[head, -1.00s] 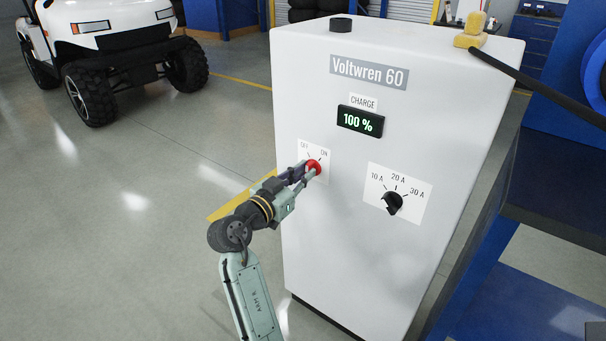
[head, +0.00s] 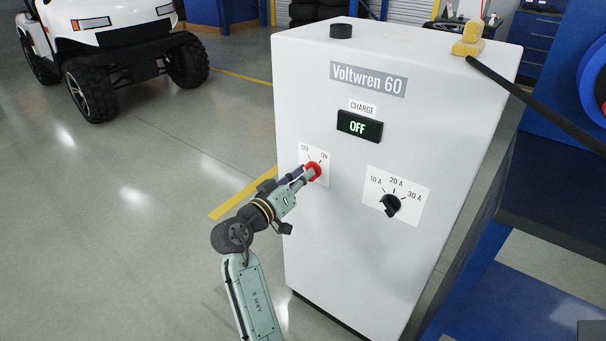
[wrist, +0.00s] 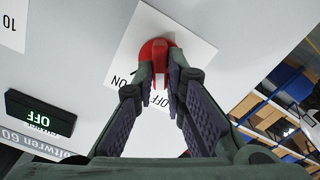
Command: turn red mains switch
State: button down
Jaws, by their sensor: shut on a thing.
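The red mains switch (head: 314,171) is on the front of the white charger cabinet (head: 330,240), on a white plate marked OFF and ON. My gripper (head: 306,175) is shut on it, with the fingers reaching in from the lower left. In the wrist view the red switch (wrist: 158,52) shows between the two fingertips of my gripper (wrist: 161,75), which partly cover it and the OFF mark. The charge display (head: 359,126) reads OFF; it also shows in the wrist view (wrist: 40,113).
A black current knob (head: 390,205) marked 10 A to 30 A is right of the switch. A yellow connector (head: 468,42) with a black cable lies on the cabinet top. A blue bench (head: 540,200) stands at right. The floor at left is open, with a white cart (head: 110,45) behind.

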jog(key=shift+r, duration=0.1)
dwell(0.4)
jog(key=c, duration=1.6)
grip_release()
jog(key=shift+c, duration=0.2)
jog(key=v, duration=1.2)
